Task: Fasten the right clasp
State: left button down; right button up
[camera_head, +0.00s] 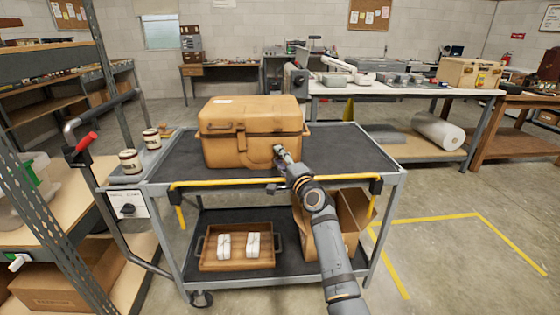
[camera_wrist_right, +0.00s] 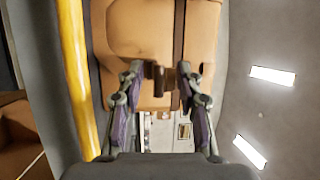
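A tan case (camera_head: 251,120) with its lid down stands on the upper deck of a grey cart. My right gripper (camera_head: 281,154) is at the right part of the case's front face and hides the right clasp in the head view. In the right wrist view the fingers (camera_wrist_right: 163,78) are spread apart on either side of a small brown clasp piece (camera_wrist_right: 158,80) on the tan case (camera_wrist_right: 140,32). I cannot tell whether they touch it, or whether the clasp is fastened. My left gripper is not in view.
A yellow bar (camera_head: 223,182) runs along the cart's front edge, below my right gripper. Two jars (camera_head: 131,161) stand left of the case. The lower shelf holds a wooden tray (camera_head: 209,261) and a cardboard box (camera_head: 352,214). The deck (camera_head: 352,154) right of the case is clear.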

jog(key=shift+w, duration=0.15)
jog(key=c, duration=0.6)
jog(key=shift+f, duration=0.15)
grip_shut()
